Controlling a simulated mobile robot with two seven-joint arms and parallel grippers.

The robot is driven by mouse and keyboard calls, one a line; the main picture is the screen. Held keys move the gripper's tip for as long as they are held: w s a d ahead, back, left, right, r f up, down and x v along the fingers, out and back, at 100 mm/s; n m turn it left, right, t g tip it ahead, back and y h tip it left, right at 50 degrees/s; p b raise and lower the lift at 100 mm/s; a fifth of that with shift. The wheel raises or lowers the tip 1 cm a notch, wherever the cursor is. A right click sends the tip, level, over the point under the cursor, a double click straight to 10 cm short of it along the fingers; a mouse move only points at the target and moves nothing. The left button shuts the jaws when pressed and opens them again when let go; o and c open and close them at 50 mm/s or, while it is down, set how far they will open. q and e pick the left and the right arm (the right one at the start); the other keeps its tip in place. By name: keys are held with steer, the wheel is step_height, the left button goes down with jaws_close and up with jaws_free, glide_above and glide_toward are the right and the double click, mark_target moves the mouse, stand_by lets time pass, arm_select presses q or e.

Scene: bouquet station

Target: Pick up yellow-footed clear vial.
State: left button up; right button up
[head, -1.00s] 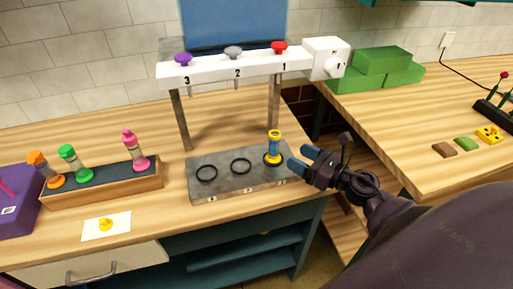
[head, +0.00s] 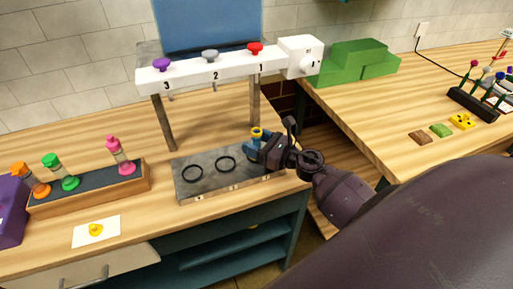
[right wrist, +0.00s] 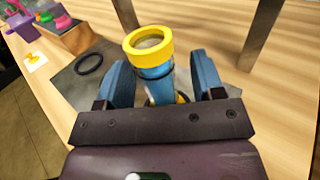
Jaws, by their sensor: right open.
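The yellow-footed vial (head: 256,133) stands on the grey plate (head: 205,189) below the dispenser, at the spot under number 1. In the right wrist view its yellow ring-shaped top (right wrist: 148,45) and blue contents show between the two blue fingers. My right gripper (head: 258,148) is open around the vial, with a finger on each side; it also shows in the right wrist view (right wrist: 165,85). The gripper hides most of the vial's lower part in the head view. My left gripper is not in view.
A wooden rack (head: 90,190) at the left holds orange, green and pink vials. A white card (head: 82,235) with a yellow piece lies in front of it. The dispenser bar (head: 190,69) spans above the plate on posts. Green blocks (head: 350,65) sit on the right table.

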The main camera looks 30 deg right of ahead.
steer(key=shift+x, duration=0.85)
jaws_close()
steer(key=shift+r, duration=0.1)
